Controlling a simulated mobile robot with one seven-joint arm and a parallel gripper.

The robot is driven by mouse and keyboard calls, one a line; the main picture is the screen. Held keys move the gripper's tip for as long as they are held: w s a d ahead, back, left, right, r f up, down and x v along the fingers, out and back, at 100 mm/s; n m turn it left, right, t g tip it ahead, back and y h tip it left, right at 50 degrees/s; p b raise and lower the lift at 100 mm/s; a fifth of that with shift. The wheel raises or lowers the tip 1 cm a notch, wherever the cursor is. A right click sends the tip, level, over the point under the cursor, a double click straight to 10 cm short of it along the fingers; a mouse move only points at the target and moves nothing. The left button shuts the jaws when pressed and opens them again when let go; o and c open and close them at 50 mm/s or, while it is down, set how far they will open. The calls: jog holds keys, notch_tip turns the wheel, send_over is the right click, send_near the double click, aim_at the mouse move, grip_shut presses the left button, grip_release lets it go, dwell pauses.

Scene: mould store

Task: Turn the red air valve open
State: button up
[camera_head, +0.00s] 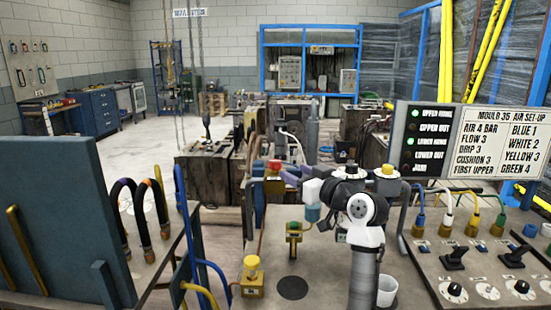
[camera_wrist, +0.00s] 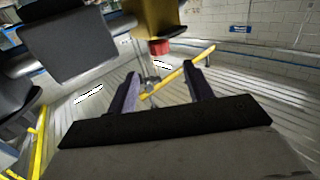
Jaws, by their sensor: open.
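The red air valve has a red knob (camera_head: 274,164) on a brass-coloured body (camera_head: 274,186), standing at the back left of the bench in the head view. In the wrist view its red knob (camera_wrist: 159,47) shows at the top middle, below the brass-coloured body (camera_wrist: 160,15). My gripper (camera_head: 291,175) is just right of the knob in the head view, with its purplish fingers towards it. In the wrist view the gripper (camera_wrist: 163,82) is open, with nothing held between its fingers. The knob appears beyond the fingertips; I cannot tell the exact gap.
A yellow-topped valve (camera_head: 252,272) and a green-topped valve (camera_head: 293,228) stand on the bench nearer me. Another yellow knob (camera_head: 388,172) is behind my arm. A white cup (camera_head: 387,291) stands beside my arm. A control panel (camera_head: 480,270) and set-up sign (camera_head: 495,142) fill the right.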

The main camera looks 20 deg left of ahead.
aim_at(279, 164)
jog(key=p+x, duration=0.2)
jog(key=x, duration=0.7)
jog(key=shift+w+a+p, duration=0.25)
jog(key=shift+a+p, duration=0.05)
jog(key=shift+p, duration=0.1)
jog(key=c, duration=0.9)
jog(key=shift+f+b, duration=0.15)
jog(key=shift+b, duration=0.5)
jog(key=shift+c, duration=0.2)
jog(key=shift+n+g+y+b, duration=0.45)
jog(key=shift+n+g, duration=0.15)
jog(key=shift+g, duration=0.2)
jog(key=o, duration=0.9)
